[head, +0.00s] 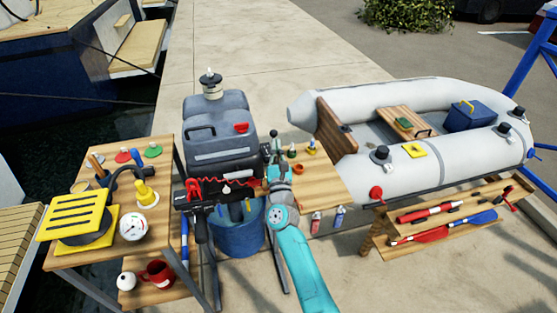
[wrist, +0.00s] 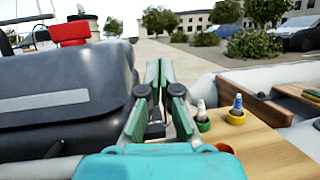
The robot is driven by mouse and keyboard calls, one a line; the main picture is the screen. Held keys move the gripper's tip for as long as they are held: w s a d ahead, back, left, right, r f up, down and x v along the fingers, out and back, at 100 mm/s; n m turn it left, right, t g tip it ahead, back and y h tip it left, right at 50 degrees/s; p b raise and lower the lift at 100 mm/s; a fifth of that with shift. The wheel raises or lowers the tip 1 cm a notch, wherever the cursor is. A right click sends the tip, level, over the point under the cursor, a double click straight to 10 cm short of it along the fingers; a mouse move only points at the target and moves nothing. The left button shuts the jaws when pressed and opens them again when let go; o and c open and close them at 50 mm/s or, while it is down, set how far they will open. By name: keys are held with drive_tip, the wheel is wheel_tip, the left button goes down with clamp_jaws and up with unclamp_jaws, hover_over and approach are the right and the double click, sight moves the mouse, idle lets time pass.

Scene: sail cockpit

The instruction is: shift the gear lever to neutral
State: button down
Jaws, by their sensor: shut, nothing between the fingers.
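The grey outboard motor (head: 220,125), with a red handle on its cowl, stands left of my arm in the head view. Its dark cowl (wrist: 65,100) fills the left of the wrist view. My gripper (head: 274,150) is at the motor's right side, fingers pointing away from me. In the wrist view my gripper (wrist: 164,65) is shut and empty, its green-padded fingers close together beside the cowl. I cannot make out the gear lever for certain; my gripper and arm cover part of the motor's right side.
A small wooden shelf (head: 322,185) with bottles in coloured cups lies right of my gripper. The grey inflatable boat (head: 345,115) is beyond it. A blue bucket (head: 235,240) stands under the motor. A wooden table (head: 85,255) with a gauge is at left.

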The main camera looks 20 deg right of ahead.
drive_tip(key=s+a+r, duration=0.1)
drive_tip(key=s, duration=0.5)
drive_tip(key=shift+s+r, duration=0.25)
drive_tip(key=shift+s, duration=0.1)
drive_tip(key=s+d+f+n+g+y, duration=0.1)
drive_tip(key=s+f+n, duration=0.4)
drive_tip(key=s, duration=0.4)
drive_tip(key=s+d+f+n, duration=0.1)
drive_tip(key=s+f+n, duration=0.2)
drive_tip(key=s+n, duration=0.5)
drive_tip(key=s+d+f+n+g+y, duration=0.1)
drive_tip(key=s+f+n, duration=0.4)
drive_tip(key=s, duration=0.5)
drive_tip(key=s+r+n+g, duration=0.2)
drive_tip(key=s+n, duration=0.8)
drive_tip(key=s, duration=0.4)
drive_tip(key=s+r+n+g+y, duration=0.1)
drive_tip(key=s+r+n+g, duration=0.2)
drive_tip(key=s+n, duration=0.7)
drive_tip(key=s, duration=0.4)
drive_tip(key=shift+s+r+n, duration=0.3)
drive_tip(key=shift+s+r, duration=0.05)
drive_tip(key=shift+a, duration=0.1)
